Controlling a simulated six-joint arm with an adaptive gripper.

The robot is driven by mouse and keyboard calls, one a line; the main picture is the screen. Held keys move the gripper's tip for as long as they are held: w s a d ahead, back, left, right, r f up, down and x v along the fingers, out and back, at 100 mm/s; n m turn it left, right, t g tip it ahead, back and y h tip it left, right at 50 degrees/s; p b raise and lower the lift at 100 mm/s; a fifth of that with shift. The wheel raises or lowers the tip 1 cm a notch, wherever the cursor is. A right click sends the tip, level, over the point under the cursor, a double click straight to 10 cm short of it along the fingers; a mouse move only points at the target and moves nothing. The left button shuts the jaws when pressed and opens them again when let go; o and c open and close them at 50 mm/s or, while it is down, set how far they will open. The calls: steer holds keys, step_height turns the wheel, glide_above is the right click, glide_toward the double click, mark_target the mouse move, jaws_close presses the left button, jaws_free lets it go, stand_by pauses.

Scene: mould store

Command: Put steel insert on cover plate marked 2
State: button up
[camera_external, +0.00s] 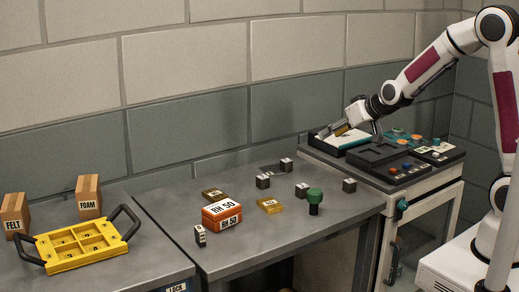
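Several small dark blocks with pale labelled faces stand on the middle table, among them a front one (200,236), a middle one (301,190) and a right one (349,186). Their marks are too small to read, so I cannot tell which is the steel insert. Two flat brass-coloured plates, a rear one (214,194) and a front one (270,206), lie there with unreadable labels; I cannot tell which cover plate is marked 2. My gripper (337,131) is low over the cart at the right, by a pale panel. A tan patch shows at its fingers; whether it holds anything is unclear.
An orange-and-white box (222,215) marked RH 50 and a green-topped knob (315,197) stand mid-table. A yellow handled tray (80,245) and FELT (14,216) and FOAM (88,196) boxes are left. The cart (400,182) holds dark trays and coloured buttons.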

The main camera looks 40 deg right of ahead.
steer(key=s+d+r+g, duration=0.1)
steer(key=s+d+r, duration=0.1)
steer(key=s, duration=0.9)
steer(key=s+d+r+g+h, duration=0.1)
steer(key=s+d, duration=0.3)
steer(key=s, duration=0.8)
steer(key=s+d+r+g, duration=0.2)
steer(key=s+d, duration=0.1)
steer(key=s, duration=0.8)
steer(key=shift+s+d+r+g, duration=0.2)
steer(key=shift+d+r+g, duration=0.1)
steer(key=shift+r, duration=0.1)
steer(key=shift+o, duration=0.5)
steer(key=shift+w, duration=0.15)
